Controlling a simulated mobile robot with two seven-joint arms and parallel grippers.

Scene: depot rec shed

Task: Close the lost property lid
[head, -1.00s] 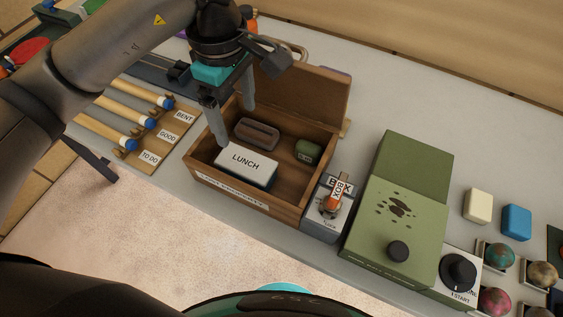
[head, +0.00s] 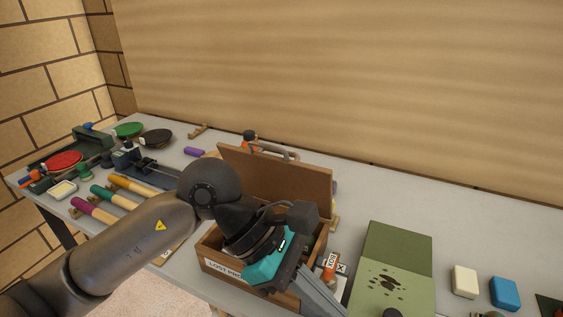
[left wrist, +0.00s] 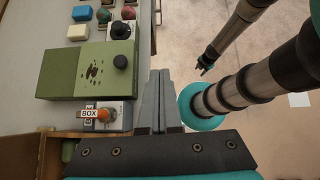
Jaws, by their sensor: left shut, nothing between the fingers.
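The wooden lost property box (head: 222,270) stands on the bench with its label on the front. Its lid (head: 285,183) stands open, upright at the back edge. A corner of the box (left wrist: 38,150) shows at lower left in the left wrist view, with a green item (left wrist: 68,151) inside. My left gripper (head: 322,298) is in front of the box at its right part and hides most of the inside. In the left wrist view its fingers (left wrist: 160,76) are shut together and empty. My right gripper (left wrist: 203,69) hangs over the floor, too small to read.
A green case (head: 397,250) and white and blue blocks (head: 464,281) lie further right. Coloured-handled tools (head: 105,196) and paddles (head: 63,162) are at left. A wall closes the back.

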